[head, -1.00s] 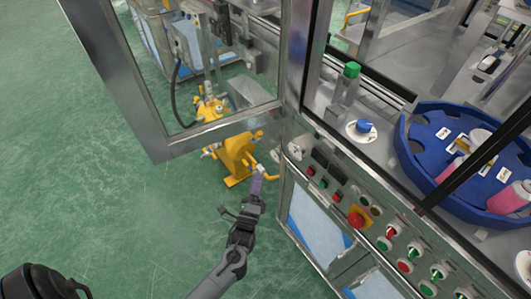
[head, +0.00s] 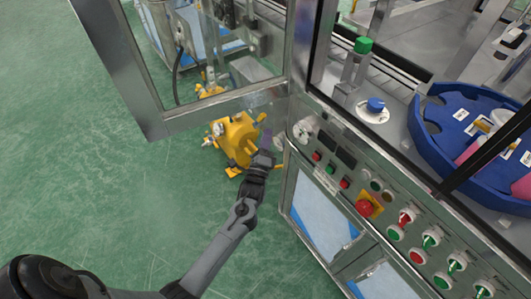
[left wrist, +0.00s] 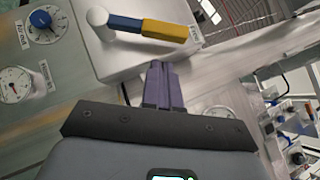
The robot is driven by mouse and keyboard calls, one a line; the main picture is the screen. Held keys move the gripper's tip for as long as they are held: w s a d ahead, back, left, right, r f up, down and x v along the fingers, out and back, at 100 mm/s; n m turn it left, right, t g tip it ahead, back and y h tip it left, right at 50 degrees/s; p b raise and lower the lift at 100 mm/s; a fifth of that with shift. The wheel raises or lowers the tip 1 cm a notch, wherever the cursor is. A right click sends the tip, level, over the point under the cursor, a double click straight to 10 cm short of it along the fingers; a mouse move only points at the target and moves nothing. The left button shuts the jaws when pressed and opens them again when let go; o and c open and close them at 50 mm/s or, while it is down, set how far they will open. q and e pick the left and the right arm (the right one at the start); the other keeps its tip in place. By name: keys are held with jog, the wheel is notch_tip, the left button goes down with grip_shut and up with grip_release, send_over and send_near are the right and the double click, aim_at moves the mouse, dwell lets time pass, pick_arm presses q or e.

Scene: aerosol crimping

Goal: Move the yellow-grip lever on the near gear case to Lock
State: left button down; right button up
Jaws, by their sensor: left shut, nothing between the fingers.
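In the left wrist view a lever with a blue shaft and a yellow grip (left wrist: 165,31) extends from a white round pivot to the right across a pale grey case (left wrist: 125,62). A small label (left wrist: 196,36), too blurred to read surely, sits by the grip's end. My left gripper (left wrist: 163,70) has its purple fingers shut and empty, just below the grip, apart from it in the picture. In the head view my left gripper (head: 266,138) is between the yellow floor unit (head: 235,138) and the cabinet; I cannot make out the lever there. My right gripper is not in view.
A control panel with buttons and a red emergency stop (head: 365,208) is right of my arm. An open framed glass door (head: 190,121) hangs above the yellow unit. A blue knob (left wrist: 41,19) and a gauge (left wrist: 16,84) are left of the lever. Green floor (head: 120,220) is free.

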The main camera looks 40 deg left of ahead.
aim_at(262, 119)
pick_arm(q)
jog(key=shift+w+a+r, duration=0.1)
jog(key=shift+a+r, duration=0.25)
jog(key=shift+a, duration=0.3)
jog(key=shift+w+a+r, duration=0.1)
jog(key=shift+a+r, duration=0.25)
jog(key=shift+a, duration=0.25)
